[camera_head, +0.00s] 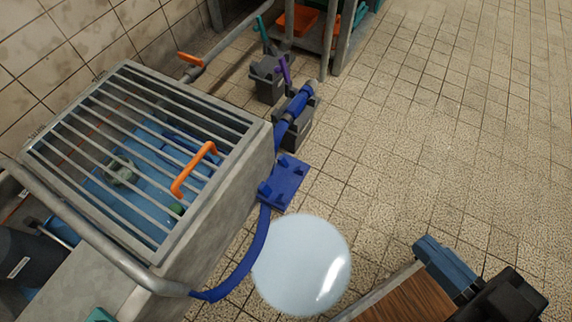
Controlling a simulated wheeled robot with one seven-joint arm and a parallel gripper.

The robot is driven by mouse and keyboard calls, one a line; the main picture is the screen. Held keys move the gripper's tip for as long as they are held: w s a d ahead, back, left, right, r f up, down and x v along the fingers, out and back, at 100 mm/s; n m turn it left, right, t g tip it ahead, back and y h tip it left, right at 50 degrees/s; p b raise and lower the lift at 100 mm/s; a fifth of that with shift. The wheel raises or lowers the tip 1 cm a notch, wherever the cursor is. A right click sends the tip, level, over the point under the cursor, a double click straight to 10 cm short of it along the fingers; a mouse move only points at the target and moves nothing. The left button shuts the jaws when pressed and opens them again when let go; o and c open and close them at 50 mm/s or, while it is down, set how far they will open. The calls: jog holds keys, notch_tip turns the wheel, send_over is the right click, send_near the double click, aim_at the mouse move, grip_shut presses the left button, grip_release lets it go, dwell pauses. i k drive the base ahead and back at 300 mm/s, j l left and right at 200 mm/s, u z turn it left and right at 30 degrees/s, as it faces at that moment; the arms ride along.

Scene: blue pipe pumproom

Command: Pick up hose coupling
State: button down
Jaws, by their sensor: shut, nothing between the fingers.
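I cannot tell for certain which thing is the hose coupling. A grey-green round fitting (120,170) lies under the bars of a grated tank at the left, partly hidden by them. A blue pipe-like piece (294,103) stands tilted beside the tank's right corner. A blue plate with raised blocks (284,184) is below it, against the tank's right side. A blue hose (245,262) curves from there toward the lower left. My gripper is not in view.
The grated tank (265,165) has an orange handle (194,169) on its bars. Dark containers (268,80) and a rack (338,42) stand behind it. A wooden-topped thing (405,302) and a blue-black object (447,268) are at lower right. Tiled floor (450,130) is clear at right.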

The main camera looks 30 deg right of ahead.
aim_at(292, 112)
jog(key=i+j, duration=0.1)
jog(key=i, duration=0.35)
jog(key=i+j+z, duration=0.1)
jog(key=i, duration=0.4)
